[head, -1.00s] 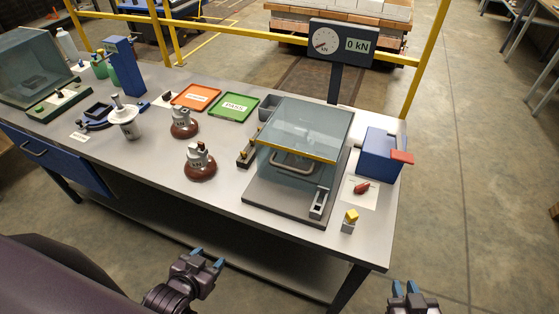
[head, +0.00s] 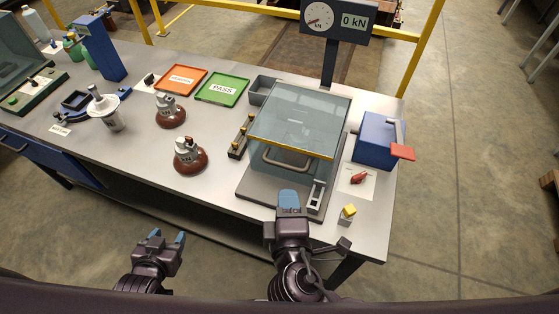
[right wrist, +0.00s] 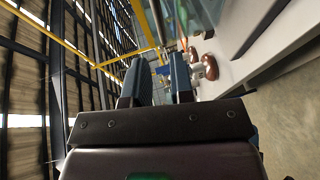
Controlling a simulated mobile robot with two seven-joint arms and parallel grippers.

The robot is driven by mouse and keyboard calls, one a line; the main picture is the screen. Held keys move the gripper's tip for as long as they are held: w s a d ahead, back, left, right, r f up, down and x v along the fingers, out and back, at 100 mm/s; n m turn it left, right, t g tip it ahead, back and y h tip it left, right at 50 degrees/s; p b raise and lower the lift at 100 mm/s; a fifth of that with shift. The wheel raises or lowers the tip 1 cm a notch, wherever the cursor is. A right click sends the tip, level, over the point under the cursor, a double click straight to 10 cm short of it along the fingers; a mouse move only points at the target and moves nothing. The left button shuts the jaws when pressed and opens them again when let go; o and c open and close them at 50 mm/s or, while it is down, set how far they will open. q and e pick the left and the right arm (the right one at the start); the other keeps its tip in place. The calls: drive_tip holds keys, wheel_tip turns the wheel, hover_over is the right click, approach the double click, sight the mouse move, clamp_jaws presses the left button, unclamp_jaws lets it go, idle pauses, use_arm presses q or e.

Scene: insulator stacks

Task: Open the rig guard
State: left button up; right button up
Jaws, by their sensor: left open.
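The rig guard (head: 303,112) is a clear, glassy box with a yellow strip along its lower front edge. It sits down over the dark grey rig base (head: 262,196). A pale looped handle or bar (head: 287,163) shows at the guard's front, below the strip. My right gripper (head: 289,197) is in front of the rig base, close to its front edge in the picture and below the handle. Its two blue fingers stand apart with an empty gap in the right wrist view (right wrist: 159,80). My left gripper (head: 167,238) is open and empty, in front of the table.
A small block with a yellow top (head: 348,211) and a blue box with a red lever (head: 378,140) stand right of the rig. Two brown-based insulators (head: 188,160) stand left. A gauge post (head: 328,65) rises behind. Orange and green trays (head: 222,89) lie further back.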

sight(284, 165)
drive_tip(key=w, duration=0.3)
drive_tip(key=w+f, duration=0.1)
drive_tip(key=w, duration=0.3)
drive_tip(key=w+a+f, duration=0.1)
drive_tip(key=w, duration=0.2)
drive_tip(key=shift+w+p, duration=0.2)
drive_tip(key=shift+p, duration=0.1)
clamp_jaws()
